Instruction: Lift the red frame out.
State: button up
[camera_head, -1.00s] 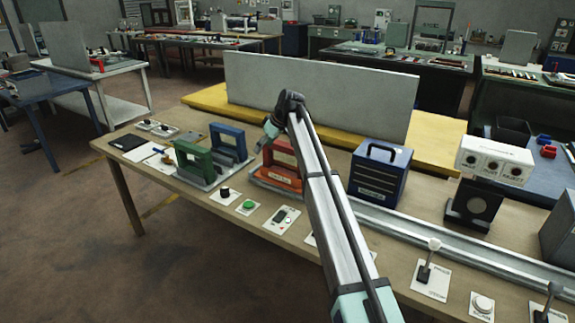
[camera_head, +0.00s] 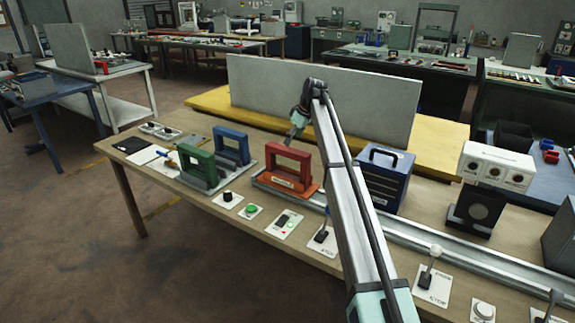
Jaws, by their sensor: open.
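My gripper (camera_head: 291,139) points down, just behind and above the right part of the frame's top bar as seen here. It is small in view and its fingertips are partly hidden, so I cannot tell whether it touches the frame. Nothing shows held in it.
A green frame (camera_head: 197,166) and a blue frame (camera_head: 231,146) stand to the left. A blue box with a handle (camera_head: 384,180) is close on the right, partly behind my arm. Buttons and levers line the front edge. A grey panel (camera_head: 322,100) stands behind.

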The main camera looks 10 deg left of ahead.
aim_at(288, 149)
jog(key=shift+p+x, duration=1.1)
jog(key=shift+x, duration=2.35)
jog(key=shift+a, duration=0.1)
jog(key=shift+f, duration=0.3)
grip_shut()
